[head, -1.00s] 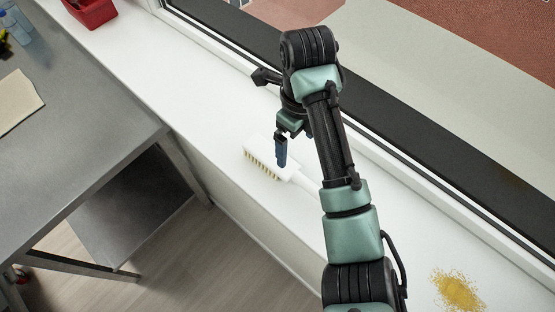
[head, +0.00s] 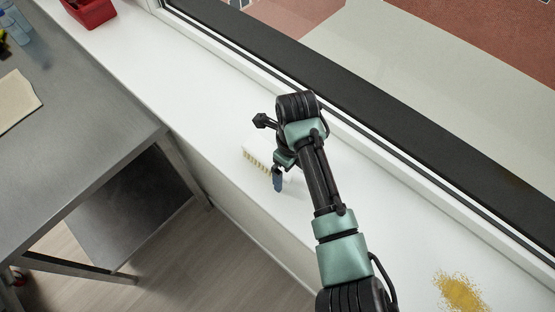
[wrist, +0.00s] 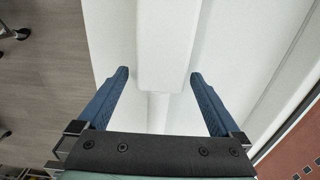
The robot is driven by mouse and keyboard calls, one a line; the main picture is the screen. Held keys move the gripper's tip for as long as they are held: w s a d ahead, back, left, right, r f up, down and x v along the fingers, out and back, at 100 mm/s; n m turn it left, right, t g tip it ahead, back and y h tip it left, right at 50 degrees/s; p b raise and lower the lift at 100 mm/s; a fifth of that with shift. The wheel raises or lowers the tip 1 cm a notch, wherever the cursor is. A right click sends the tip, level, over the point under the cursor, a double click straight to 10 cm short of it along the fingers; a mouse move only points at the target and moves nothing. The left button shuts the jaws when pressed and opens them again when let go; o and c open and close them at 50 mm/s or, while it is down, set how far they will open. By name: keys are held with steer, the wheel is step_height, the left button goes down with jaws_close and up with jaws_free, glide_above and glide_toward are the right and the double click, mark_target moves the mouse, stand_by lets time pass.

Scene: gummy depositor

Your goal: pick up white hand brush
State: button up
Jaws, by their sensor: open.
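The white hand brush (head: 256,150) lies on the white ledge, its pale yellow bristles showing along one side. In the head view my arm hides its handle. In the wrist view the brush's broad head (wrist: 168,45) is at the top, and its narrower neck or handle (wrist: 159,108) runs down between my fingers. My gripper (head: 278,180) is over the brush; in the wrist view my gripper (wrist: 158,75) is open, with one blue finger on each side of the brush and a gap on both sides. I cannot tell how high the fingertips are above the ledge.
The white ledge (head: 190,110) runs beside a dark window frame (head: 400,150). A yellow crumb pile (head: 459,292) lies on it at lower right, and a red bin (head: 90,12) stands at the far upper left. A grey metal table (head: 75,100) is on the left.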

mark_target(291, 171)
steer(key=shift+f, duration=0.1)
steer(key=shift+c, duration=0.3)
steer(key=c, duration=1.5)
step_height(291, 171, up, 10)
steer(key=shift+r+b, duration=0.1)
steer(key=shift+b, duration=0.3)
